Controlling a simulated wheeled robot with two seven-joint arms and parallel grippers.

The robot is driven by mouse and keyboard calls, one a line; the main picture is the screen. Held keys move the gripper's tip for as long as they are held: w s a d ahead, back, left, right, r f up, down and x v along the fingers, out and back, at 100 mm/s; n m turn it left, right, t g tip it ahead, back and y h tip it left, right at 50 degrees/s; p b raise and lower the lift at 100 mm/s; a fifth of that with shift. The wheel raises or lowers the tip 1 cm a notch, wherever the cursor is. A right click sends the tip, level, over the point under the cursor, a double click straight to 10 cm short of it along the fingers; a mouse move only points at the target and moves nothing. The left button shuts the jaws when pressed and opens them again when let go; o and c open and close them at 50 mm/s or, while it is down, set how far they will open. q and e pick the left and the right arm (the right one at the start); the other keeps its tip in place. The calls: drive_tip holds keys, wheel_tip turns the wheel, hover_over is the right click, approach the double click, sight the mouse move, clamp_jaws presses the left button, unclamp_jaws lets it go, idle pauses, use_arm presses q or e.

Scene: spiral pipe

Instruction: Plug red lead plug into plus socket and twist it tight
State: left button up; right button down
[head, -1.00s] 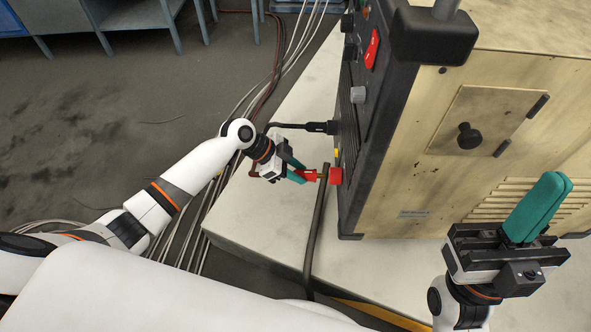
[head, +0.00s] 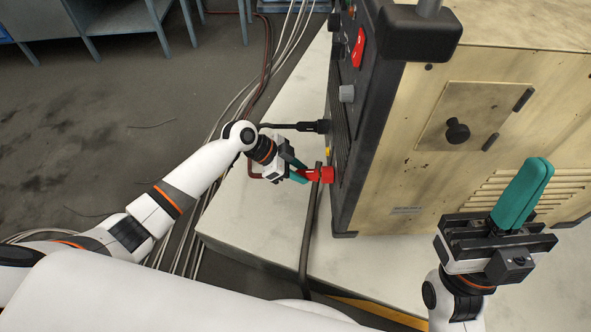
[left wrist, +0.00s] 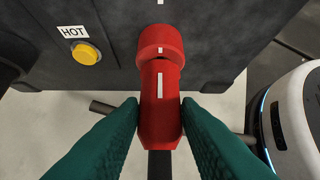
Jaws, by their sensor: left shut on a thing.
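The red lead plug (left wrist: 160,105) is between the teal fingers of my left gripper (left wrist: 160,118), which is shut on it. It also shows in the head view (head: 311,175). Its front end meets the red plus socket (left wrist: 160,43) on the dark panel; the socket shows in the head view too (head: 327,174). I cannot tell how deep the plug sits. White marks on panel, socket and plug run nearly in one line. My right gripper (head: 523,195) is at the right, away from the panel, with its teal fingers overlapping in view.
A black lead plug (head: 312,127) sits in the panel behind the red one. A dark pipe (head: 311,225) runs close by my left gripper. A yellow button (left wrist: 86,52) labelled HOT is left of the socket. The wooden-sided machine (head: 480,130) fills the right side.

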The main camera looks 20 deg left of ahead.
use_arm(q)
drive_tip(key=shift+w+d, duration=0.1)
drive_tip(key=shift+d, duration=0.3)
